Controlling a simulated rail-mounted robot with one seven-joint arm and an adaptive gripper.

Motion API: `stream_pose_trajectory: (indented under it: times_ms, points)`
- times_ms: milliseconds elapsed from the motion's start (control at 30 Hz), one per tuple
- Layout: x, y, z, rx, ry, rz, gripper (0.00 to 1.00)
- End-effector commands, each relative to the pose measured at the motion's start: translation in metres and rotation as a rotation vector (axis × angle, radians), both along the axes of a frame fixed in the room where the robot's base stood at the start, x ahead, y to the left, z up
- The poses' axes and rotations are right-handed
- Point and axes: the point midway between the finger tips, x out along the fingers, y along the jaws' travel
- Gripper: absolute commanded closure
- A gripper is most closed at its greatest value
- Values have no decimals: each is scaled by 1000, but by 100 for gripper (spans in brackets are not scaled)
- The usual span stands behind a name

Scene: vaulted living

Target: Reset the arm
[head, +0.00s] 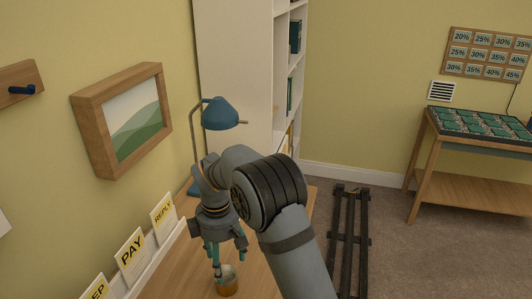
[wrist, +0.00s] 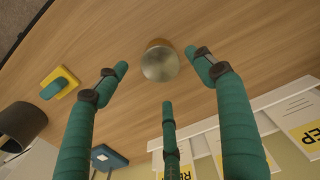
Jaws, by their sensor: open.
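My arm reaches down over a wooden desk (head: 258,262) beside the wall in the head view. My gripper (head: 216,272) points downward at the small cup-like container (head: 229,285) on the desk. In the wrist view, my gripper (wrist: 160,76) has its three teal fingers spread and empty. The container (wrist: 160,62) shows there as a round grey top with a brownish side, beyond and between the fingertips. I see gaps between it and the fingers; its exact depth below them is hard to tell.
Cards reading PAY (head: 131,258) and REPLY (head: 163,217) stand along the wall. A blue lamp (head: 220,113) stands behind my arm, near a white bookcase (head: 236,60). The wrist view shows a yellow block (wrist: 60,83) and a dark cylinder (wrist: 24,122).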

Motion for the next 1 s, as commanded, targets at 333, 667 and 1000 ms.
stream_pose_trajectory:
  times_ms: [333, 667, 1000]
  points:
    - [-1, -1, -76, -2, 5, -2, 31]
    - [1, 1, -71, 3, -2, -2, 31]
    - [0, 0, -62, 1, 0, 0, 31]
